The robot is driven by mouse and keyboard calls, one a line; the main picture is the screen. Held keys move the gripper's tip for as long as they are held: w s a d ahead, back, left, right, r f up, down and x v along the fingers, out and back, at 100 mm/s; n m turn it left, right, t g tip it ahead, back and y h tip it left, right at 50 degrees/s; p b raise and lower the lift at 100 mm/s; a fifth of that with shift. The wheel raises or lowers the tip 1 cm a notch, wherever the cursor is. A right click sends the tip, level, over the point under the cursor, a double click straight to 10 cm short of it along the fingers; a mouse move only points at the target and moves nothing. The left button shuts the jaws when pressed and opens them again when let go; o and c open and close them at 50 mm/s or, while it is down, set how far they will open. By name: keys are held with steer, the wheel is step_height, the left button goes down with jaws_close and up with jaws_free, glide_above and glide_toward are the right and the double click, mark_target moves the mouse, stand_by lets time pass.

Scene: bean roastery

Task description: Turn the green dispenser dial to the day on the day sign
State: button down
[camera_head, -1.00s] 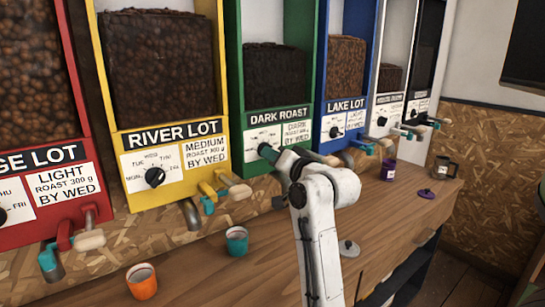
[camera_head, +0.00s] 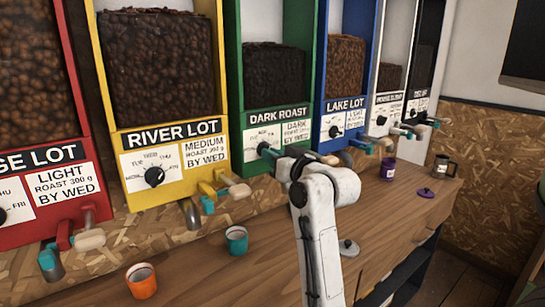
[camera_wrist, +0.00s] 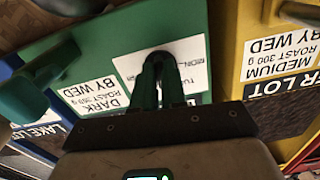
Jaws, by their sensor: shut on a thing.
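The green dispenser (camera_head: 233,85), labelled DARK ROAST, stands between the yellow and blue ones. Its dial (camera_wrist: 160,56) is a dark knob on a white day plate (camera_wrist: 192,62), and my gripper (camera_wrist: 160,68) is shut on it. In the head view my gripper (camera_head: 266,151) reaches the dial from the right. The fingers hide most of the dial, and I cannot tell which day it points to. The card (camera_wrist: 93,93) beside it reads DARK ROAST 300 g BY WED. No separate day sign is clear in view.
The yellow RIVER LOT dispenser (camera_head: 228,130) is close on the left and the blue LAKE LOT one (camera_head: 320,122) on the right. A green spout handle (camera_wrist: 22,96) sticks out near my gripper. Teal (camera_head: 237,242) and orange (camera_head: 141,284) cups stand on the counter.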

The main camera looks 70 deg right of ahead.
steer(key=shift+n, duration=0.6)
steer(key=c, duration=1.2)
jaws_free()
steer(key=shift+p+v, duration=3.45)
steer(key=shift+v, duration=1.95)
